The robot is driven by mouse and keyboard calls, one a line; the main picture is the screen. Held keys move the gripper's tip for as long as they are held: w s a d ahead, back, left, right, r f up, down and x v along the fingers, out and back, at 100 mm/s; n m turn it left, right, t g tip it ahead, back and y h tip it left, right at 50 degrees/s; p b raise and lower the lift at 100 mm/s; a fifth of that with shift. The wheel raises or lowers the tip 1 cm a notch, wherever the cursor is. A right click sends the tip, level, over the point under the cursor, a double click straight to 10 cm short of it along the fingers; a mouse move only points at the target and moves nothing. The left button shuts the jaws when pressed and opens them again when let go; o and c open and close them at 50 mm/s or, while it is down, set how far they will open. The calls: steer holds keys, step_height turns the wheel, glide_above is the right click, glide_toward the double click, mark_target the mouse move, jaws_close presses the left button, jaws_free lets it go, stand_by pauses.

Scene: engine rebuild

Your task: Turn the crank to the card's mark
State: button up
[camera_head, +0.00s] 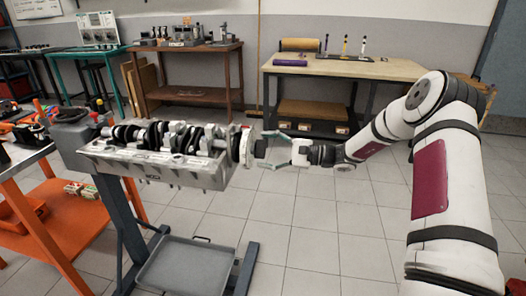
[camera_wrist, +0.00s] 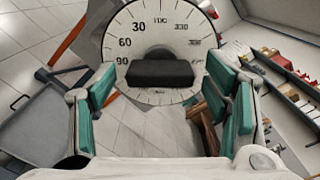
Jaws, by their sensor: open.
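The crankshaft (camera_head: 170,137) lies in a grey engine block (camera_head: 155,168) on a stand. A white degree wheel (camera_head: 246,147) is on its right end, seen edge-on. In the wrist view the wheel (camera_wrist: 138,50) faces me, with TDC near the top, 30, 60 and 90 down the left and numbers in the 300s at right. A black grip bar (camera_wrist: 160,73) lies level across its centre. My gripper (camera_head: 272,151) is at the wheel end. Its green-padded fingers (camera_wrist: 162,84) are open, one each side of the bar, apart from it. I cannot make out the card or its mark.
A grey tray (camera_head: 187,267) sits low on the stand. An orange cart (camera_head: 72,228) is at left. A wooden-topped workbench (camera_head: 390,70) and a brown table (camera_head: 190,48) stand behind. The tiled floor (camera_head: 330,240) right of the stand is clear.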

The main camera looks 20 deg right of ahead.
steer(key=shift+w+a, duration=0.25)
steer(key=shift+a, duration=0.25)
steer(key=c, duration=1.2)
steer(key=shift+o, duration=0.2)
steer(key=shift+r+m, duration=0.1)
steer(key=shift+m, duration=0.3)
steer(key=m+p, duration=0.2)
steer(key=m, duration=0.1)
steer(key=shift+m+p, duration=0.3)
steer(key=shift+m, duration=0.1)
steer(key=m+p, duration=0.1)
steer(key=m, duration=0.4)
steer(key=shift+p, duration=0.3)
